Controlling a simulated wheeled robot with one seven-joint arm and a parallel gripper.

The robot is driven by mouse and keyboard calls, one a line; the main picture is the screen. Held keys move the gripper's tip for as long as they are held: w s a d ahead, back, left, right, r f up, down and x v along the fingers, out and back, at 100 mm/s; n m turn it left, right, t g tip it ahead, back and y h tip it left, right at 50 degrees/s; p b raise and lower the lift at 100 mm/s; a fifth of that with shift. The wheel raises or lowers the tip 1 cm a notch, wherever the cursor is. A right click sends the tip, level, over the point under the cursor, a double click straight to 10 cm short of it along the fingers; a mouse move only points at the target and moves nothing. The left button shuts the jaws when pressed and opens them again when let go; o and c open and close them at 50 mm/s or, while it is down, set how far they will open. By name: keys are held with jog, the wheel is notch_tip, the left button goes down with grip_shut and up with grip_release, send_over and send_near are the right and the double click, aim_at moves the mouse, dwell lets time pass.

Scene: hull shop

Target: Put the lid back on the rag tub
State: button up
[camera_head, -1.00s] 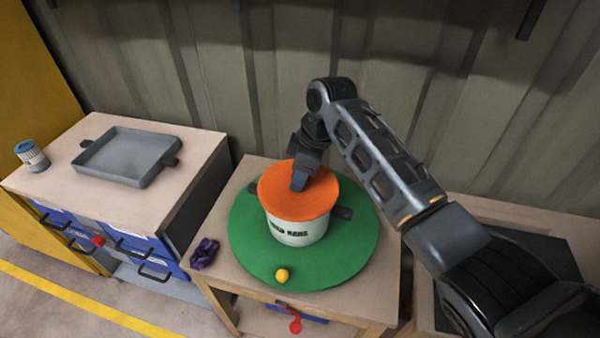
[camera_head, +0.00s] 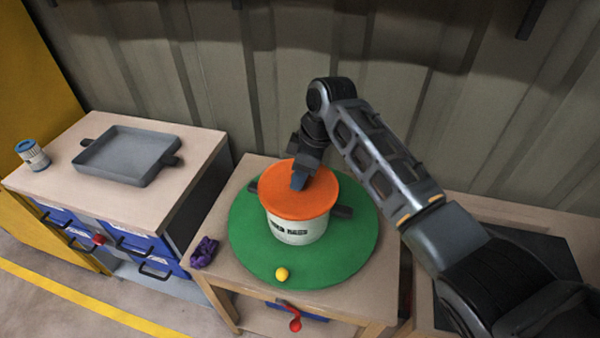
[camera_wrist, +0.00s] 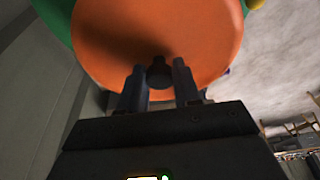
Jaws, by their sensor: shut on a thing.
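The rag tub (camera_head: 297,232) is a white round tub with dark lettering and dark side handles, standing on a green round mat (camera_head: 345,258). The orange lid (camera_head: 310,204) lies over the tub's mouth and looks level and roughly centred; whether it is fully seated I cannot tell. My gripper (camera_head: 299,182) is above the lid, pointing down. In the wrist view my gripper (camera_wrist: 159,78) is shut on the dark knob (camera_wrist: 159,70) in the middle of the orange lid (camera_wrist: 190,35). The tub's inside is hidden by the lid.
A yellow ball (camera_head: 282,274) lies on the mat's front edge. A purple cloth (camera_head: 204,252) lies on the table's left corner. A grey tray (camera_head: 125,155) and a can (camera_head: 32,154) stand on the cabinet at left. A ribbed wall (camera_head: 230,60) is close behind.

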jog(key=o, duration=1.1)
jog(key=shift+o, duration=0.5)
jog(key=o, duration=0.4)
jog(key=shift+r+p, duration=1.8)
jog(key=shift+r, duration=1.7)
